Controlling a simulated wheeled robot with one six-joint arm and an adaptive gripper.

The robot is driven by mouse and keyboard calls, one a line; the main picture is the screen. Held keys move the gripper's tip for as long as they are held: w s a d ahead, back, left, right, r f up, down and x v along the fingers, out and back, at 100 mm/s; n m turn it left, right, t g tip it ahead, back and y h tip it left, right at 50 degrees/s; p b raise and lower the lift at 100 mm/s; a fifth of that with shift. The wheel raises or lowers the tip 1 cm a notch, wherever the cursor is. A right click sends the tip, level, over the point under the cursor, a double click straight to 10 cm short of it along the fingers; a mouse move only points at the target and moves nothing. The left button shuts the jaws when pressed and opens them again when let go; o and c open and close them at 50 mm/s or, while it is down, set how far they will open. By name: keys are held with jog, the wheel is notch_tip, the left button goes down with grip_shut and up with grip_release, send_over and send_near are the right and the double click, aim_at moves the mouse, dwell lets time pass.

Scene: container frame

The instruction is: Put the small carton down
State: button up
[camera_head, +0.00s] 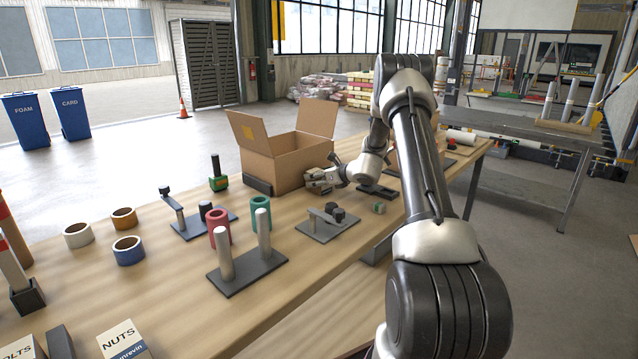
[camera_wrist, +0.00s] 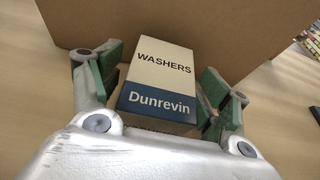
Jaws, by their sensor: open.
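The small carton (camera_wrist: 158,75), cream and navy with "WASHERS" and "Dunrevin" on it, sits between my fingers in the wrist view. Its lower end is hidden by my gripper, so I cannot see what it rests on. My gripper (camera_head: 320,182) is at the near right side of the open cardboard box, low over the table. In the wrist view my gripper (camera_wrist: 163,88) is open, with a green-padded finger on each side of the carton. In the head view I cannot make out the carton at my gripper.
The open cardboard box (camera_head: 280,160) stands just beyond my gripper. The wooden table (camera_head: 330,270) also holds a grey plate with a dark knob (camera_head: 328,224), a two-post stand (camera_head: 245,272), tape rolls (camera_head: 128,250) and a "NUTS" carton (camera_head: 122,340). Bare wood lies between them.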

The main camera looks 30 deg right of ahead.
jog(key=shift+c, duration=0.4)
jog(key=shift+r, duration=0.1)
jog(key=c, duration=1.4)
